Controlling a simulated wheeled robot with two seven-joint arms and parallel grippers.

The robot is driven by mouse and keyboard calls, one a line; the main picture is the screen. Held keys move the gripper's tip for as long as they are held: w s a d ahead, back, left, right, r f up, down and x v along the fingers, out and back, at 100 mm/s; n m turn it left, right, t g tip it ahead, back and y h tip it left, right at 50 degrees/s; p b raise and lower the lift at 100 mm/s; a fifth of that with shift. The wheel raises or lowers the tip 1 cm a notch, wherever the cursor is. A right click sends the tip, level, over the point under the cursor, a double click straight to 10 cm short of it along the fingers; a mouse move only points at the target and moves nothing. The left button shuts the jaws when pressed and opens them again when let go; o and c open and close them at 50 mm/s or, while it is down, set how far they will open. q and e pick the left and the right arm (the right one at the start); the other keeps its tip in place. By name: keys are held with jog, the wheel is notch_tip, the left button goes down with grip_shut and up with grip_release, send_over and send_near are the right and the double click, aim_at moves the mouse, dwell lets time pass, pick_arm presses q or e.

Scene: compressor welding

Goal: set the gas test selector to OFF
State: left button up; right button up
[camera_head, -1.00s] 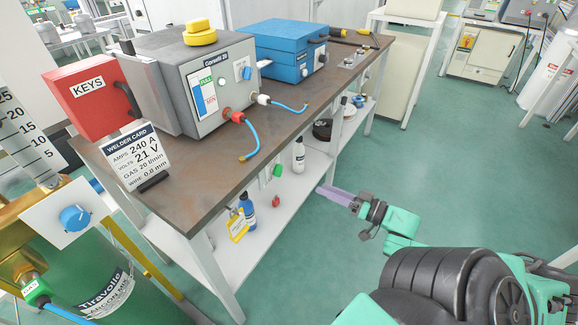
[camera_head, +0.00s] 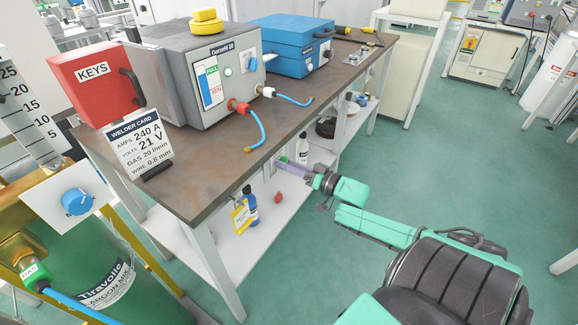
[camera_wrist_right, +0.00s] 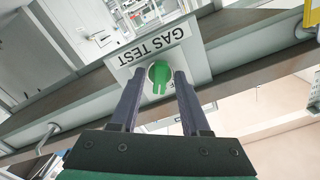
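The gas test selector is a green knob (camera_wrist_right: 159,72) on a light plate (camera_wrist_right: 201,66) labelled GAS TEST, which reads upside down in the right wrist view. Its grip points toward the bottom of that picture. My right gripper (camera_wrist_right: 158,78) is open, with one dark finger on each side of the knob and small gaps showing. I cannot tell how far the fingertips are from the plate. In the head view my right gripper (camera_head: 283,162) is at the bench's front edge, and the knob is not clearly visible there. My left gripper is not in view.
The brown bench top (camera_head: 215,165) overhangs a white lower shelf (camera_head: 262,238) with bottles. A grey welding unit (camera_head: 190,75), blue case (camera_head: 290,45) and red KEYS box (camera_head: 85,85) stand on top. A green gas cylinder (camera_head: 75,270) is at left.

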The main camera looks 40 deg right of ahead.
jog(key=c, duration=0.5)
grip_shut()
jog(key=shift+n, duration=0.4)
jog(key=shift+n+p, duration=1.3)
jog(key=shift+n, duration=4.2)
